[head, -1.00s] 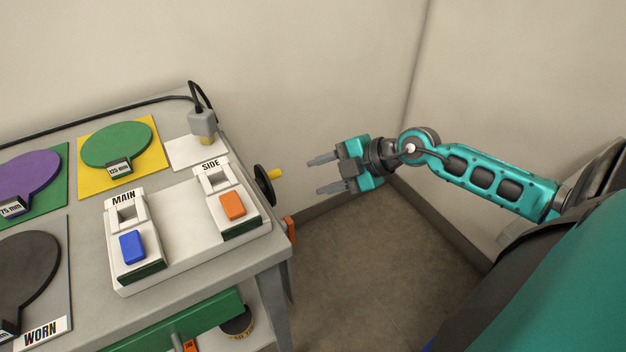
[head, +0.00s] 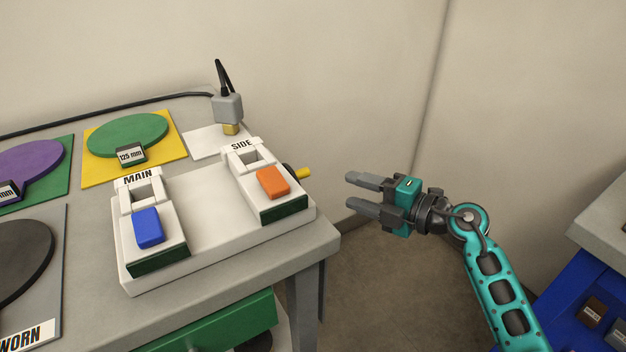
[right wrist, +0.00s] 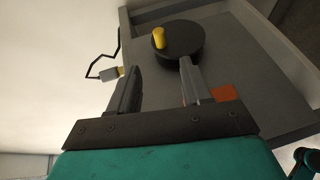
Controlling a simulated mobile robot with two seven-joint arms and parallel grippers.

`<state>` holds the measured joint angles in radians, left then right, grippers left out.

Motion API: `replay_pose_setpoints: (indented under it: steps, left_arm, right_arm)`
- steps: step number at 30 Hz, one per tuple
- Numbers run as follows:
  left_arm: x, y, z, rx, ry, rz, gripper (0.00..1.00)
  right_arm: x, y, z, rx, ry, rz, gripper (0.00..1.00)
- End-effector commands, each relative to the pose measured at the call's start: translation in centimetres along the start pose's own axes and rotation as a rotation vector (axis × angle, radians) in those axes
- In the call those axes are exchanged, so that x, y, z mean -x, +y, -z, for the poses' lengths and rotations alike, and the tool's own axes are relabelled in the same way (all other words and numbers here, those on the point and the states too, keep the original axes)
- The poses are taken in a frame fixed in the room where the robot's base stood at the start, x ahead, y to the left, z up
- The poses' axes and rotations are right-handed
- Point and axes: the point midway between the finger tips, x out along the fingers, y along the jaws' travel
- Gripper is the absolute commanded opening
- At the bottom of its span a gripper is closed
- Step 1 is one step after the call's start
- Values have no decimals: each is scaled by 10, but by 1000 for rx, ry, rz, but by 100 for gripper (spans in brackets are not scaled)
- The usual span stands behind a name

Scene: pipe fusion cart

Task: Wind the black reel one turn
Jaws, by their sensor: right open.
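The black reel (right wrist: 182,42) is a dark disc on the cart's side face, with a yellow handle (right wrist: 159,38) sticking out near its rim. In the head view the reel is almost hidden behind the white box marked SIDE, and its yellow handle (head: 304,174) shows past the cart's right edge. My right gripper (head: 357,194) is open and empty, to the right of the handle and apart from it, fingers pointing left. In the right wrist view its two fingers (right wrist: 158,85) point towards the reel, with the handle ahead between them. My left gripper is not in view.
The cart top (head: 90,310) holds the white base with a blue switch (head: 149,228) and an orange switch (head: 272,182). A grey plug (head: 228,108) on a black cable stands behind. Blue drawers (head: 575,305) are at the lower right. Open floor lies between.

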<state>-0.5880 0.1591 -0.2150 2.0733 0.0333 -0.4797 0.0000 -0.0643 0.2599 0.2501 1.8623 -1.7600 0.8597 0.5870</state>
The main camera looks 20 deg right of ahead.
Motion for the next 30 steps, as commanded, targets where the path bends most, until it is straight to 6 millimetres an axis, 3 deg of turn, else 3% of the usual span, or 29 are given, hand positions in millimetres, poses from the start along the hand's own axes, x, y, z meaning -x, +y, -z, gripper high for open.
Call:
replay_pose_setpoints:
  steps: [9, 15, 21, 30]
  left_arm:
    - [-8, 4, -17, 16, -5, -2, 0]
    - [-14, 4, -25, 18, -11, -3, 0]
    - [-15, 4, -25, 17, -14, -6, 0]
    - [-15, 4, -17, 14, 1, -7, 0]
  right_arm:
    - [-66, 0, 0, -3, 2, -5, 49]
    - [-99, -1, 0, -3, 0, -2, 49]
    - [-115, 0, 0, -2, 0, 0, 49]
    - [-117, 0, 0, -2, 0, 1, 49]
